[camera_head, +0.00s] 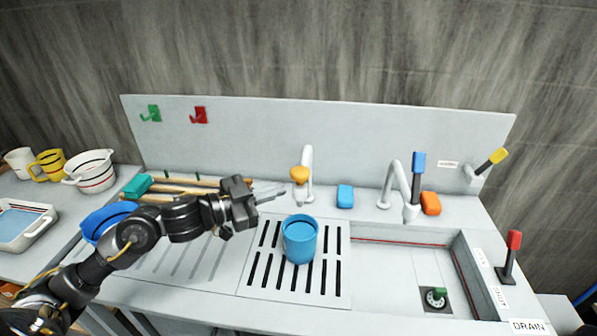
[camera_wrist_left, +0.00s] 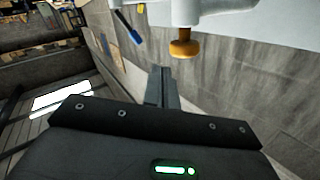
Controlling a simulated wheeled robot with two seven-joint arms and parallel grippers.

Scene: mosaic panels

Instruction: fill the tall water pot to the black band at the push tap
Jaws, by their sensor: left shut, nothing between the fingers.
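A tall blue pot (camera_head: 300,246) stands upright on the slotted drain grate (camera_head: 341,291), below and in front of the push tap (camera_head: 307,160). The tap has an orange push knob (camera_head: 299,174), which also shows in the left wrist view (camera_wrist_left: 183,46). My left gripper (camera_head: 284,192) is shut and empty, just left of the knob and a little below it, apart from it. Its shut fingers also show in the left wrist view (camera_wrist_left: 163,88). My right gripper is not in view.
Right of the grate is a sink basin (camera_head: 385,275) with a green-topped drain plug (camera_head: 436,297) and a blue-handled tap (camera_head: 417,165). A blue sponge (camera_head: 345,196) and an orange one (camera_head: 431,203) lie behind. A blue bowl (camera_head: 98,221) is partly behind my left arm.

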